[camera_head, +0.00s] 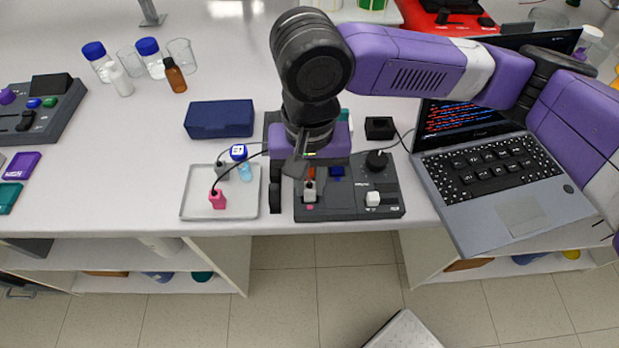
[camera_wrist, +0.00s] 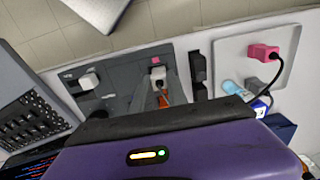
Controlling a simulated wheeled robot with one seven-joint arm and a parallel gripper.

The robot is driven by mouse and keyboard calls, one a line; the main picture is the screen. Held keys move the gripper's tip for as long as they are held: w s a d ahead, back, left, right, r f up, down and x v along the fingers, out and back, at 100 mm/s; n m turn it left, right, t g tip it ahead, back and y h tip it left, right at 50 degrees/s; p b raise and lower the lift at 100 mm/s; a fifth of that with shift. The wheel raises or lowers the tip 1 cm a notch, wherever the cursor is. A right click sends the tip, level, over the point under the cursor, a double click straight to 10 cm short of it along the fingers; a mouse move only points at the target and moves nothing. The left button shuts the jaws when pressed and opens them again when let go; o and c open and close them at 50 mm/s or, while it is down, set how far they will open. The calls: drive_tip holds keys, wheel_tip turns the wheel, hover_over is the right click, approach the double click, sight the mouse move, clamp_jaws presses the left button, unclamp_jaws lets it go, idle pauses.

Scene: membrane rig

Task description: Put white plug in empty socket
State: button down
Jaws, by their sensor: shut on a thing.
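The white plug (camera_head: 309,193) is below my gripper (camera_head: 309,178), which is shut on it. The plug is at the front left of the dark grey rig (camera_head: 345,211), just behind a small pink mark (camera_head: 309,206). The wrist view shows the white plug (camera_wrist: 158,74) between the fingertips of my gripper (camera_wrist: 161,92), with the pink mark just beyond it. I cannot tell whether the plug is seated or just above the panel. The socket under it is hidden by the plug and fingers.
The rig carries a black knob (camera_head: 377,160) and a white switch (camera_head: 373,199). A laptop (camera_head: 500,185) stands close on the right.

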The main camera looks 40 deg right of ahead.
drive_tip(key=c, duration=1.2)
unclamp_jaws()
drive_tip(key=shift+c, duration=0.2)
drive_tip(key=shift+r+p, duration=0.35)
drive_tip(key=shift+r, duration=3.55)
